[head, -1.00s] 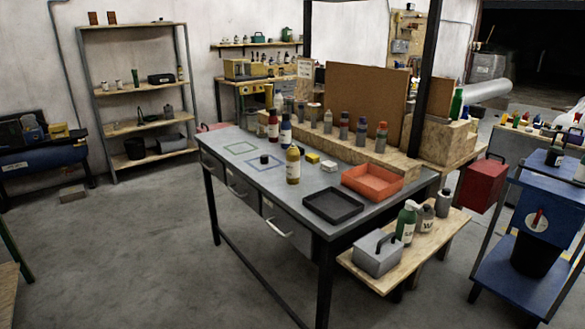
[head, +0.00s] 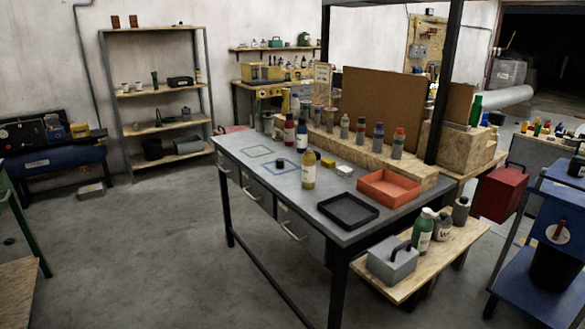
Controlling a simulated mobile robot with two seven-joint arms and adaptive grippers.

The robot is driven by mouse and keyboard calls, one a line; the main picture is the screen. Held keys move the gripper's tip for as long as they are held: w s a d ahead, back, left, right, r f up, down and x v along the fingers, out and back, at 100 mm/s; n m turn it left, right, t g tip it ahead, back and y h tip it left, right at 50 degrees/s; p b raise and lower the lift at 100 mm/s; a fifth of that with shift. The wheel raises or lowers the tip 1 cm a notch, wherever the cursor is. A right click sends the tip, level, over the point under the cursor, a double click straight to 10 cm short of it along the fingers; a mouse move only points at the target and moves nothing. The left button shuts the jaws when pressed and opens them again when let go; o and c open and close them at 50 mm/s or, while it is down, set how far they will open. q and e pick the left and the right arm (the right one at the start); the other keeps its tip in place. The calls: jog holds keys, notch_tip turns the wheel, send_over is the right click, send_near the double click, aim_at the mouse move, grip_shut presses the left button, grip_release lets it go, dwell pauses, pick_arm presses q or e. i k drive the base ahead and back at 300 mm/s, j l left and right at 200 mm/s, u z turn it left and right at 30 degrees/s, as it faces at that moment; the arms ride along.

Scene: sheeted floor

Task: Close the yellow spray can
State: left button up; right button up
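The yellow spray can (head: 308,172) stands upright on the grey workbench (head: 335,234), near its front edge. Its top looks dark, but it is too small to tell whether a cap is on it. A small black cap-like piece (head: 281,163) lies on the bench to the left of the can, by the blue square outline. Neither of my grippers shows in the head view.
A black tray (head: 347,211) and an orange tray (head: 389,188) sit on the bench right of the can. Yellow and white small blocks (head: 328,161) lie behind it. Several bottles stand on a wooden ledge (head: 375,159) at the back. Open floor (head: 160,250) lies left of the bench.

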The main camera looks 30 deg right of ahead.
aim_at(308, 158)
jog(key=i+l+z, duration=0.2)
jog(key=i, duration=0.35)
jog(key=i+j+z, duration=0.2)
jog(key=i, duration=0.4)
jog(key=i+z, duration=0.2)
jog(key=i, duration=0.35)
jog(key=i+j+z, duration=0.2)
jog(key=i, duration=0.35)
jog(key=i+j+z, duration=0.2)
jog(key=i, duration=0.35)
